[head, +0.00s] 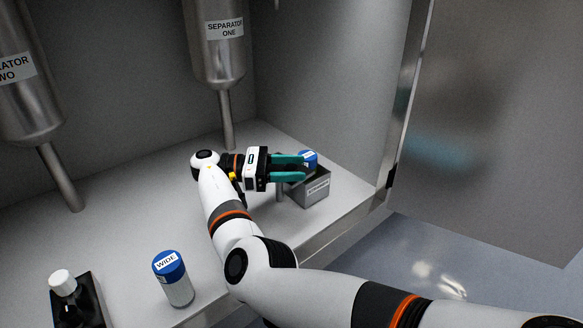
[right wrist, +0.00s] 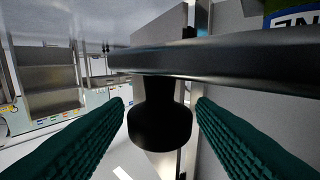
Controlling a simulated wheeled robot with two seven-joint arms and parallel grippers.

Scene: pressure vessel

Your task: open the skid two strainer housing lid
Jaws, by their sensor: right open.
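My left gripper is not in view.
A blue-capped container (head: 310,157) shows by the grey box. Separator one (head: 219,45) and another vessel (head: 25,95) hang behind. The middle bench is clear.

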